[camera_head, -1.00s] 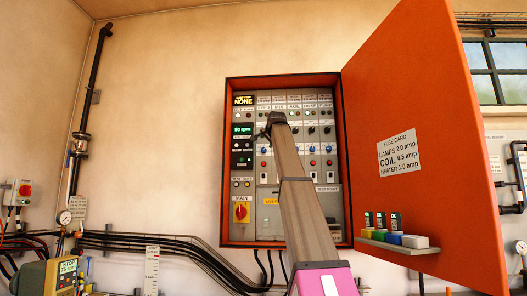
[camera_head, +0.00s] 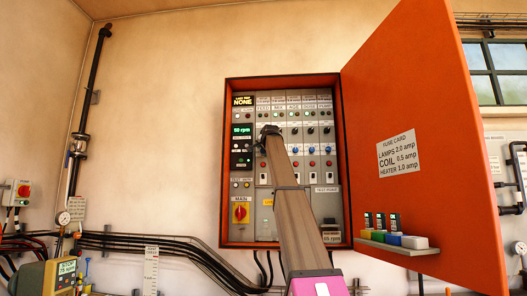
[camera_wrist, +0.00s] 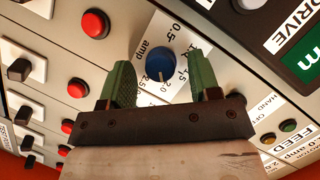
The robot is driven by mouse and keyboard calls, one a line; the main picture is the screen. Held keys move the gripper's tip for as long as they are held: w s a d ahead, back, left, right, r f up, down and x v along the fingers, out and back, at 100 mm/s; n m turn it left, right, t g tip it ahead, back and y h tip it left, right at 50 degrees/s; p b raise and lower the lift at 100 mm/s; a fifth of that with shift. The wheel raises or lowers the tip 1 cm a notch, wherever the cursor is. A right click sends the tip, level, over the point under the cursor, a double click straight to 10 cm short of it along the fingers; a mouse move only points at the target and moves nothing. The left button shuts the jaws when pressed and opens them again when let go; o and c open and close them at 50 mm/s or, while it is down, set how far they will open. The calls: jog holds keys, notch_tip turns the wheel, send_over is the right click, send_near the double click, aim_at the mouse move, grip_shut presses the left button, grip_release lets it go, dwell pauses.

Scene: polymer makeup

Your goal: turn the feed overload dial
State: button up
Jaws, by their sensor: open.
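The feed overload dial is the blue round knob (camera_wrist: 160,63) on a white scale plate in the wrist view. Its pale pointer mark faces the bottom of that picture, near 2.0. My gripper (camera_wrist: 160,82) is open, with one green fingertip on each side of the knob; I cannot tell whether they touch it. In the head view my gripper (camera_head: 268,131) is in front of the leftmost column of the breaker panel and hides that column's dial. A FEED label (camera_wrist: 297,155) shows at lower right in the wrist view.
The orange cabinet door (camera_head: 420,100) stands open on the right, with a small shelf of fuses (camera_head: 395,241). Red buttons (camera_wrist: 95,23) and black switches (camera_wrist: 20,70) are close by on the panel. A red and yellow main switch (camera_head: 240,212) is at lower left.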

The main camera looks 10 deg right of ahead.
jog(key=c, duration=0.9)
jog(key=shift+n, duration=0.3)
jog(key=n+g+h, duration=0.1)
jog(key=n+h, duration=0.2)
jog(key=n, duration=0.1)
jog(key=n+g+h, duration=0.1)
jog(key=n+h, duration=0.1)
jog(key=n, duration=0.2)
jog(key=a+n+g+h, duration=0.1)
jog(key=n+h, duration=0.2)
jog(key=n, duration=0.2)
jog(key=shift+w+h, duration=0.15)
jog(key=shift+h, duration=0.15)
dwell(0.4)
